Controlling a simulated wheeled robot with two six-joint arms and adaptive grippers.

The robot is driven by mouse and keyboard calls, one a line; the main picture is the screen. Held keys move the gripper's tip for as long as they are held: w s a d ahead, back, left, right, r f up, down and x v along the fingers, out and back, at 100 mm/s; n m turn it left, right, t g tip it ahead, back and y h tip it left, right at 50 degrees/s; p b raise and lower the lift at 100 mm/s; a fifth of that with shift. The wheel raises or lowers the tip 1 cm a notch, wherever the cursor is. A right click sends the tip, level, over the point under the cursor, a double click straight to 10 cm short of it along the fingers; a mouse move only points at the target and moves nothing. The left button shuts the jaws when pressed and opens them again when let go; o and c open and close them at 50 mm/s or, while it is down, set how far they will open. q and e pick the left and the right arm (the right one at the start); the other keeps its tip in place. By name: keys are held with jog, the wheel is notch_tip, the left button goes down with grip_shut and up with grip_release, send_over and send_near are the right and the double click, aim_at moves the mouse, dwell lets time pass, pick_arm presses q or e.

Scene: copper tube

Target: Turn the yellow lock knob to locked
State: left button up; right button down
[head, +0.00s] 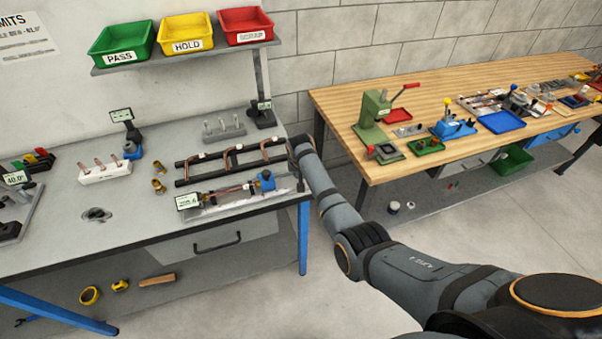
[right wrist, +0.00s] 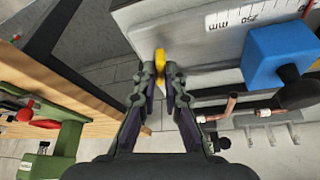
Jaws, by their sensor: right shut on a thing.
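The yellow lock knob (right wrist: 160,60) shows in the right wrist view at the edge of a pale measuring plate (right wrist: 200,45) with a millimetre scale. My right gripper (right wrist: 161,76) is shut on the knob, with a fingertip on each side of it. In the head view the measuring fixture (head: 235,200) lies near the front right of the grey bench, with a blue block (head: 266,181) on it. The knob cannot be made out in the head view. Whether it stands at locked cannot be read. My left gripper is not in view.
A black rack with bent copper tubes (head: 228,160) lies just behind the fixture. A grey pegged block (head: 222,130) is farther back. A wooden bench (head: 345,110) with a green press (head: 375,115) stands to the right, across a floor gap.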

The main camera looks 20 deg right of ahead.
jog(key=shift+a+f+m+h+b, duration=0.1)
jog(key=shift+m+h+b, duration=0.25)
jog(key=shift+m, duration=0.55)
jog(key=m+g+h+b, duration=0.1)
jog(key=m+b, duration=0.1)
jog(key=shift+w+f+m, duration=0.1)
jog(key=shift+w+m, duration=0.05)
jog(key=shift+m, duration=0.25)
jog(key=m+g+b, duration=0.1)
jog(key=m+b, duration=0.2)
jog(key=b, duration=0.2)
jog(key=m+g+h+b, duration=0.1)
jog(key=m+b, duration=0.2)
jog(key=b, duration=0.2)
jog(key=m+g+b, duration=0.1)
jog(key=m+b, duration=0.1)
jog(key=b, duration=0.3)
jog(key=shift+w+a+m+h+b, duration=0.15)
jog(key=shift+m+h+b, duration=0.1)
jog(key=shift+m+b, duration=0.45)
jog(key=shift+b, duration=0.2)
jog(key=shift+r, duration=0.2)
jog(key=c, duration=1.4)
grip_release()
jog(key=shift+c, duration=0.2)
